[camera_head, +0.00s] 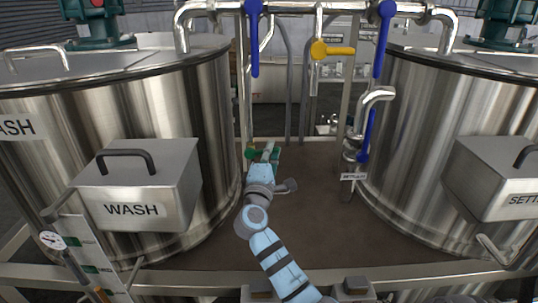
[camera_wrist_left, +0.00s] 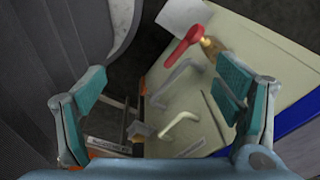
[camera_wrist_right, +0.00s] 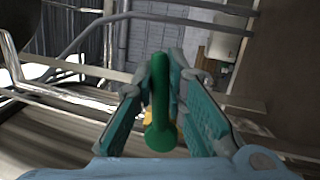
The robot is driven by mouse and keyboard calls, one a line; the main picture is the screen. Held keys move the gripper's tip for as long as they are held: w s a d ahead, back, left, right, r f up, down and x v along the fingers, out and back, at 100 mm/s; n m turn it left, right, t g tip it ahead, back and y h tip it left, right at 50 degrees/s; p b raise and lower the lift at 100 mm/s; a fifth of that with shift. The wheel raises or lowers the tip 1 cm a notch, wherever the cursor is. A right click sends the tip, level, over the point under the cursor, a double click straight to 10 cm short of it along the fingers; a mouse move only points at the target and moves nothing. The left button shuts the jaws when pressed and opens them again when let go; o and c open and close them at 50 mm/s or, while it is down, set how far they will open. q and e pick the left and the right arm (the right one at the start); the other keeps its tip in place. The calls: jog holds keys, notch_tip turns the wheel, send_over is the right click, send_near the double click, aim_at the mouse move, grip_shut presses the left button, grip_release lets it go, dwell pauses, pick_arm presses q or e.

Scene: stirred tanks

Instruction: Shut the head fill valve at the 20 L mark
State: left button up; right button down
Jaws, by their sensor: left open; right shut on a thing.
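My right gripper (camera_head: 262,155) reaches out between the two tanks in the head view. In the right wrist view, its teal fingers are closed around a green lever handle (camera_wrist_right: 159,110), with one finger on each side. The valve body under this handle is mostly hidden, and I cannot read a label on it. A level gauge strip with green marks (camera_head: 88,255) stands by the WASH tank (camera_head: 215,120); its figures are too small to read. My left gripper (camera_wrist_left: 162,88) shows only in the left wrist view, open and empty.
A pipe above carries blue levers (camera_head: 254,40) and a yellow lever (camera_head: 332,49). The second tank (camera_head: 430,120) stands at the right. A boxed WASH cover (camera_head: 140,185) juts out at the left. A red-handled valve (camera_wrist_left: 186,46) lies beyond my left fingers.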

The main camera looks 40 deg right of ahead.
jog(key=shift+f+m+b, duration=0.55)
jog(key=shift+f+m, duration=0.05)
jog(key=shift+m, duration=0.6)
jog(key=shift+r, duration=0.15)
jog(key=c, duration=1.8)
grip_release()
jog(key=shift+w, duration=0.1)
jog(key=shift+o, duration=1)
jog(key=shift+w+a, duration=0.15)
jog(key=shift+w, duration=0.05)
jog(key=v, duration=1.2)
jog(key=shift+r, duration=0.2)
jog(key=shift+w+a, duration=0.1)
